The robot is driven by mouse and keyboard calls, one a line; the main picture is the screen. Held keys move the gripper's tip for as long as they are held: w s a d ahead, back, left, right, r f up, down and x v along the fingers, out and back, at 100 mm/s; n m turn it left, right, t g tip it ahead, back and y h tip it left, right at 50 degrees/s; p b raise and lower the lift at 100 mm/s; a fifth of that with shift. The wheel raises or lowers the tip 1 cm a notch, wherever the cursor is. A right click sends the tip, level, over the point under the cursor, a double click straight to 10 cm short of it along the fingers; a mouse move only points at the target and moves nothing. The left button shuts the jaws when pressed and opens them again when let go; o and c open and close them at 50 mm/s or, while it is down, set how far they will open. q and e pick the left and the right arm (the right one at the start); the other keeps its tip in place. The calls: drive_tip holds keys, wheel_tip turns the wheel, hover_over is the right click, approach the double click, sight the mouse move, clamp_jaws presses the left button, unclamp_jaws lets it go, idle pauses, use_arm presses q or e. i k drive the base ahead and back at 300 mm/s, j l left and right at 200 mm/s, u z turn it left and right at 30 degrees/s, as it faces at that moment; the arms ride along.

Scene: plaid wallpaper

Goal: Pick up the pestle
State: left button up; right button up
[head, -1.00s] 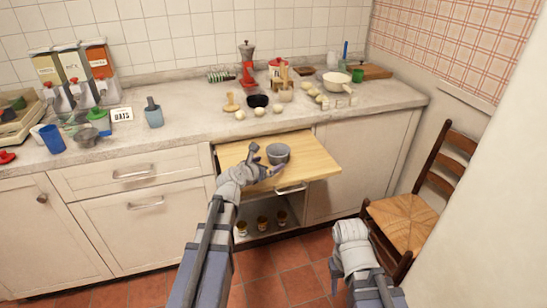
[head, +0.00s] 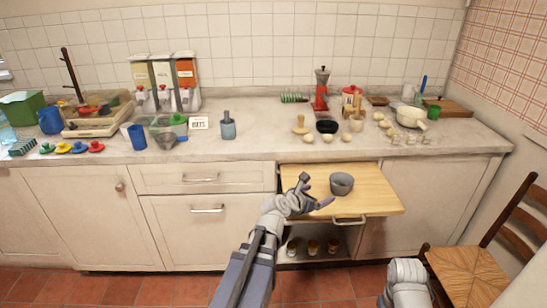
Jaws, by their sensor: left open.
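The clearest pestle-like thing is a dark grey handle (head: 227,116) standing in a blue-grey cup (head: 228,131) on the counter, left of centre. A wooden stick (head: 357,100) also stands in a small wooden cup (head: 356,124) farther right; I cannot tell which is the pestle. A grey bowl (head: 342,184) sits on the pull-out wooden board (head: 375,198). My left gripper (head: 315,189) is open over the board, just left of the bowl, with its fingers spread. I see nothing clearly between them. My right arm shows at the bottom right, its fingers not visible.
The counter behind holds a red grinder (head: 321,95), a black bowl (head: 327,126), pale round items and a white pan (head: 410,116). Three dispensers (head: 163,82) stand at the back left. A wooden chair (head: 470,270) stands at right. The board's right side is clear.

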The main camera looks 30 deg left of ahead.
sight(227, 112)
drive_tip(key=u, duration=1.35)
